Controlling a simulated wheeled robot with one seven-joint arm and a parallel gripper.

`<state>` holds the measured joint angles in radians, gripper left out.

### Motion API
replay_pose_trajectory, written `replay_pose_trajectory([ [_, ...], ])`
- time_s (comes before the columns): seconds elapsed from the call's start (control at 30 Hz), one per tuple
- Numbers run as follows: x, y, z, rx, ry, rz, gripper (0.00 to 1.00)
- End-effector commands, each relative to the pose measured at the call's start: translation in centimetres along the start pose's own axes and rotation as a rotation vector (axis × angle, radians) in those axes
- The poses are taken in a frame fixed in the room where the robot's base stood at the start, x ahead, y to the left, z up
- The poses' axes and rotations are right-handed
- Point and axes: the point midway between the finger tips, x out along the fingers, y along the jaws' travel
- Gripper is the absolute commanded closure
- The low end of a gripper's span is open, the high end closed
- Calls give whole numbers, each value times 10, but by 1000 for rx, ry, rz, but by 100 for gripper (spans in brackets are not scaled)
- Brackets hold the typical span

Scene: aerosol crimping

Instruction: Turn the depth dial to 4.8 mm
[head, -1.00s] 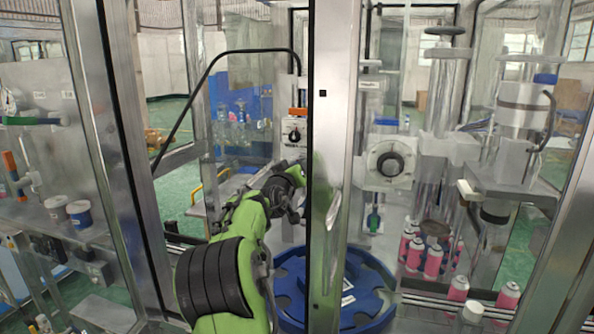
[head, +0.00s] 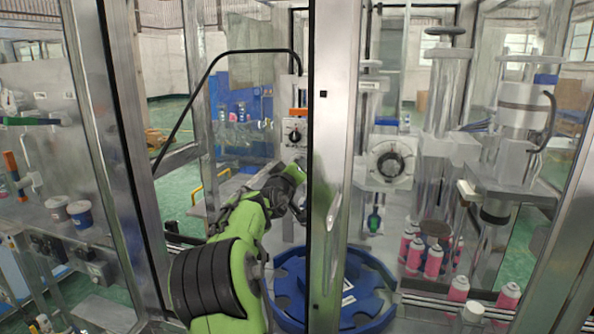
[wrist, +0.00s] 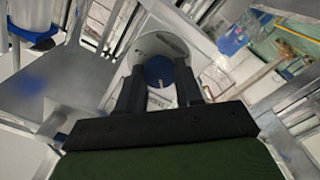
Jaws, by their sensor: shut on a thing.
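In the wrist view a round blue knob (wrist: 158,72) with a small pale mark sits inside a white ring (wrist: 178,46), which looks like the depth dial. My gripper (wrist: 158,80) has its two black fingers on either side of the knob, shut on it. The scale and its reading are too small to read. In the head view my gripper is mostly hidden behind the metal post, and the held knob cannot be made out there. A large round dial (head: 390,163) on a white plate is right of the post, apart from my arm.
A metal post (head: 333,130) stands just right of my arm. A blue round turntable (head: 365,290) lies below. Pink cans (head: 433,262) stand at right. A small black knob (head: 294,136) on a white box is above my wrist. Glass panels and frame bars enclose the area.

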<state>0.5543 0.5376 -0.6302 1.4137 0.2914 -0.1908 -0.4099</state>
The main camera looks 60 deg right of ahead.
Motion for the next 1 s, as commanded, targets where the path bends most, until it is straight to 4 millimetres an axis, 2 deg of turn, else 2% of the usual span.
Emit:
replay_pose_trajectory([
  [0.03, 0, -1, 0, 1, 1, -3, 63],
  [0.2, 0, -1, 0, 1, 0, -2, 39],
  [0.43, 0, 0, 0, 1, 0, -1, 39],
  [0.53, -7, -1, 0, 3, 1, -1, 39],
  [0.67, -34, -3, 0, 6, 3, -5, 39],
  [1.0, -128, -3, 0, 5, 5, -8, 39],
])
